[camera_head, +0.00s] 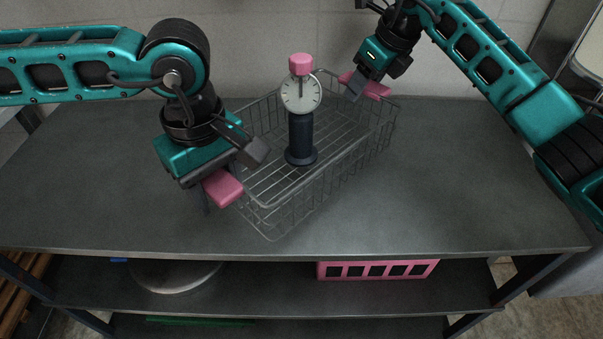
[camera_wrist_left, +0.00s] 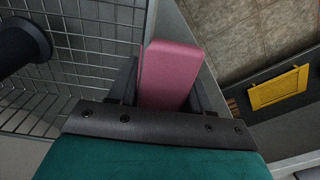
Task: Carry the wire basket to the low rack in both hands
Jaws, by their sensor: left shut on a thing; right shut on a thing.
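The wire basket (camera_head: 330,193) is over the grey table, set at a slant; I cannot tell whether it touches the top. It has a pink grip at each end. My left gripper (camera_head: 236,170) is shut on the near-left pink grip (camera_head: 222,188), which also shows in the left wrist view (camera_wrist_left: 168,75). My right gripper (camera_head: 362,84) is shut on the far-right pink grip (camera_head: 376,90). A dark upright cylinder (camera_head: 300,135) with a white dial (camera_head: 301,93) and pink cap stands inside the basket. I cannot tell which thing is the low rack.
The grey table top (camera_head: 450,190) is clear on both sides of the basket. Shelves below hold a pink slotted crate (camera_head: 377,270) and a round metal thing (camera_head: 175,275). A pale wall is close behind. The left wrist view shows tiled floor and a yellow panel (camera_wrist_left: 280,88).

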